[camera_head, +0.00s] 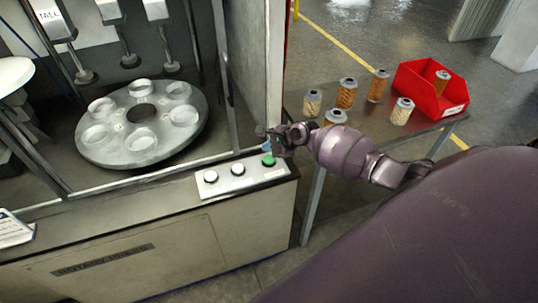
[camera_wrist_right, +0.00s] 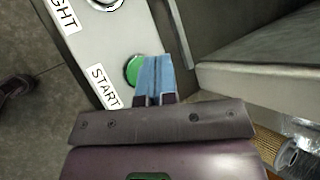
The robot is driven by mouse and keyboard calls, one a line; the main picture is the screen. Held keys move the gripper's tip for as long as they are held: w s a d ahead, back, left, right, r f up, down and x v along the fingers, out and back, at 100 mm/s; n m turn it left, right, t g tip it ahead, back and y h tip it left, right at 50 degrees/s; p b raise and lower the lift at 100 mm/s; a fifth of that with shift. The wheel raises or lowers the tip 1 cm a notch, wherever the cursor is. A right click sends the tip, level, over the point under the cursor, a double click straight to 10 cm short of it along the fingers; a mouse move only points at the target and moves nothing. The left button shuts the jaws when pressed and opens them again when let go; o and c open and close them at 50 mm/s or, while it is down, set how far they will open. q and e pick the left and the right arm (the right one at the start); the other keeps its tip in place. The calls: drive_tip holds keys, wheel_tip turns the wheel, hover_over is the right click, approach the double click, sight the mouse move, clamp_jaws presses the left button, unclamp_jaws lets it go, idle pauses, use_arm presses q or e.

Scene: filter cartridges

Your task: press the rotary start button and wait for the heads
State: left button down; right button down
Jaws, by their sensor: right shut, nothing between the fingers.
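The green start button (camera_head: 268,160) sits at the right end of a white button panel (camera_head: 222,186) on the machine's front ledge. In the right wrist view the green button (camera_wrist_right: 132,70) lies beside a START label (camera_wrist_right: 104,87). My right gripper (camera_head: 268,146) is shut and empty, its blue fingertips (camera_wrist_right: 155,74) close to the button and partly overlapping its edge in the wrist view. I cannot tell whether they touch it. The rotary table (camera_head: 142,113) with several round cups and the heads (camera_head: 128,60) above it stand behind the panel. My left gripper is out of view.
Two white buttons, one here (camera_head: 238,169), share the panel. A machine frame post (camera_head: 273,70) rises just behind my right gripper. To the right, a side table (camera_head: 435,127) holds several filter cartridges (camera_head: 346,92) and a red bin (camera_head: 415,91) with a cartridge in it.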

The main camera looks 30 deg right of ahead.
drive_tip(key=shift+r+p, duration=0.3)
drive_tip(key=shift+r, duration=0.95)
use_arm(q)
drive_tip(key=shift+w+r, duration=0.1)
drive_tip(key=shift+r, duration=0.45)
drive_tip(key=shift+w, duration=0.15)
